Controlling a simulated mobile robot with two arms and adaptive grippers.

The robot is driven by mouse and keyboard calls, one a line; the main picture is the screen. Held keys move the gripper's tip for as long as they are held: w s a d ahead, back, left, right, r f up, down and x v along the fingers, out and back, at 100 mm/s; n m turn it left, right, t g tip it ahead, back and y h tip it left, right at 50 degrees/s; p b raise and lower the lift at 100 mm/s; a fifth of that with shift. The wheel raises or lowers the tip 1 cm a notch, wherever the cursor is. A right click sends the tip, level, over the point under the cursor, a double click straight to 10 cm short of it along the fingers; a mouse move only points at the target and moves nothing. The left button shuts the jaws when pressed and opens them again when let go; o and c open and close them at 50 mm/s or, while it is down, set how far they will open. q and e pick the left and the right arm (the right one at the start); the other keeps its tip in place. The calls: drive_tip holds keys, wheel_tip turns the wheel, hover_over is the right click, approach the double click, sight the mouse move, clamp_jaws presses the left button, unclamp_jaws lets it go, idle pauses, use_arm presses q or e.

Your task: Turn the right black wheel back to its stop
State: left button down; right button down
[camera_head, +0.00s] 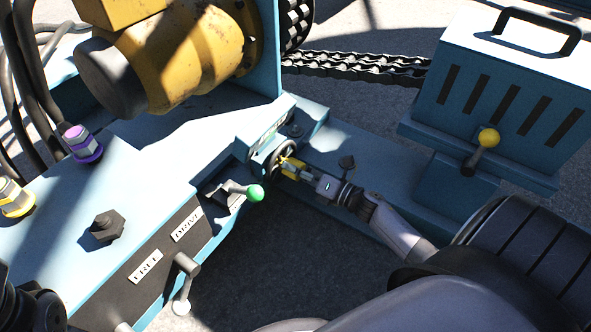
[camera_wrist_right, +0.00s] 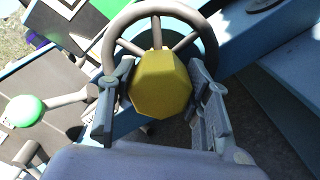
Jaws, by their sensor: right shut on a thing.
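The black wheel (camera_wrist_right: 121,31) is a spoked handwheel with a yellow faceted hub (camera_wrist_right: 160,84). In the head view the wheel (camera_head: 279,153) is small, on the end of a blue bracket at the picture's middle. My right gripper (camera_head: 289,165) reaches it from the lower right. In the wrist view its two fingers (camera_wrist_right: 160,90) stand on either side of the yellow hub, shut on it. The lower part of the rim is hidden behind the hub and fingers.
A green-knobbed lever (camera_head: 255,193) stands just left of the wheel. A FREE/DRIVE panel (camera_head: 160,255) is lower left. A yellow-knobbed lever (camera_head: 488,138) sits on a blue vented box (camera_head: 505,100). A yellow motor (camera_head: 185,55) and a chain (camera_head: 350,66) are behind.

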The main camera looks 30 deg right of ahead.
drive_tip(key=shift+a, duration=0.1)
idle(0.4)
drive_tip(key=c, duration=0.9)
unclamp_jaws()
drive_tip(key=shift+o, duration=0.2)
drive_tip(key=v, duration=1.2)
